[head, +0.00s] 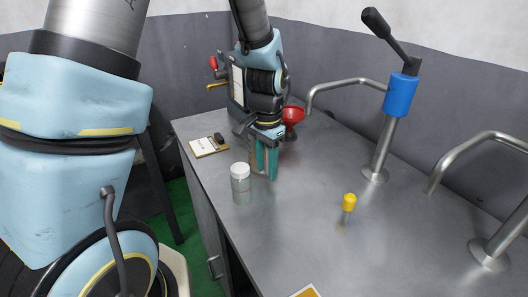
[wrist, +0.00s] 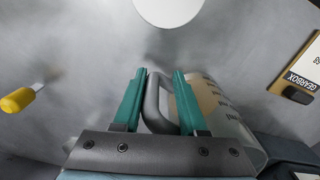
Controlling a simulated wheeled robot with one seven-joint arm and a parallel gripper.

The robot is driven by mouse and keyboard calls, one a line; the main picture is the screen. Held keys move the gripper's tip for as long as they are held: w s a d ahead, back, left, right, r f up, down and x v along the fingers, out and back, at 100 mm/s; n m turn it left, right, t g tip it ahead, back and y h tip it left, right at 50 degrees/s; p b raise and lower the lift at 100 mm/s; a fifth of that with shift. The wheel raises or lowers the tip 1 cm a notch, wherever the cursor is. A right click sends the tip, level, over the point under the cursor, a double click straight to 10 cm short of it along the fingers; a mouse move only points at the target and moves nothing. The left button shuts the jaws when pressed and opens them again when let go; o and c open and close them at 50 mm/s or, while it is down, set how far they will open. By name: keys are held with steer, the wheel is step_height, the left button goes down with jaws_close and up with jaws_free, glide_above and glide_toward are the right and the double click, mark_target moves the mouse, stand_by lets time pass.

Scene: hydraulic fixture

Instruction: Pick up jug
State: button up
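The jug is a clear, see-through vessel (wrist: 226,118) with printed marks and a dark grey loop handle (wrist: 153,104). In the head view only a faint part of the jug (head: 254,165) shows, beside and behind my fingers. My gripper (wrist: 160,75) points down with its two teal fingers apart, one on each side of the handle. In the head view my gripper (head: 267,178) is low over the bench.
A jar with a white lid (head: 240,184) stands close to my gripper. A yellow-knobbed peg (head: 349,203) stands to the right. A blue-collared lever post (head: 399,95) rises at right.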

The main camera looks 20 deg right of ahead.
jaws_close()
stand_by(1.1)
